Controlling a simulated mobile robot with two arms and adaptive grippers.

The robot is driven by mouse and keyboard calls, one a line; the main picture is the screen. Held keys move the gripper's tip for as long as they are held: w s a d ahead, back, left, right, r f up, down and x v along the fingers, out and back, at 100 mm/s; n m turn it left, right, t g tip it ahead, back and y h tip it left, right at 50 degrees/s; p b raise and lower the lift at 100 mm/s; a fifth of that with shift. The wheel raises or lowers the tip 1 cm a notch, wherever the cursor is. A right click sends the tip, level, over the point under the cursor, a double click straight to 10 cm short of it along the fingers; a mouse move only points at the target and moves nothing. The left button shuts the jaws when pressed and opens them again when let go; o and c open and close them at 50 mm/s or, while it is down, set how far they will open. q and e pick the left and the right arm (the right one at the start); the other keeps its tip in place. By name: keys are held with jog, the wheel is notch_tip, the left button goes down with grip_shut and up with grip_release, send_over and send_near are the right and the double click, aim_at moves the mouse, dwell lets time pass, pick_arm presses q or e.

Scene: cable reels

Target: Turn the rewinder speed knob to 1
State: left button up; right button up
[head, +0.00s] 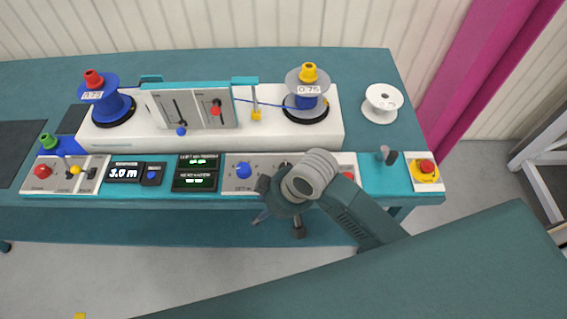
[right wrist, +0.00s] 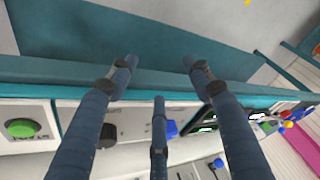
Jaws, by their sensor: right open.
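A control panel (head: 263,163) on the front strip of the bench carries a blue knob (head: 243,170) at its left; the knob's label and setting are too small to read. My right gripper (head: 280,222) hangs over the bench's front edge, right of and nearer than the blue knob. It is open and empty, its fingers spread. In the right wrist view the blue knob (right wrist: 171,128) shows beyond the fingers, just right of the middle finger, apart from the gripper as far as I can tell. A dark knob (right wrist: 107,135) shows behind the left finger. My left gripper is not in view.
A green start button (right wrist: 22,128) lies left in the right wrist view. Dark displays (head: 195,171) sit left of the panel. Behind stand the reel with the red top (head: 110,105) and the reel with the yellow top (head: 307,95). An emergency stop (head: 426,167) is at the right end.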

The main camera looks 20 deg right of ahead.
jog(key=w+r+n, duration=0.1)
jog(key=w+r, duration=0.1)
jog(key=w, duration=0.1)
jog(key=w+r+n+g+h, duration=0.1)
jog(key=w+r+n, duration=0.1)
jog(key=r, duration=0.1)
jog(key=shift+w+d+r, duration=0.2)
jog(key=shift+w+r, duration=0.1)
jog(key=shift+w, duration=0.1)
jog(key=w+d+r+g+h, duration=0.1)
jog(key=w+d+r+h, duration=0.25)
jog(key=d+r, duration=0.4)
jog(key=shift+y, duration=0.35)
jog(key=f, duration=0.3)
jog(key=w+f+p, duration=0.1)
jog(key=f, duration=0.3)
jog(key=f+p, duration=0.1)
jog(key=f, duration=0.3)
jog(key=shift+w+d+f, duration=0.15)
jog(key=shift+d, duration=0.15)
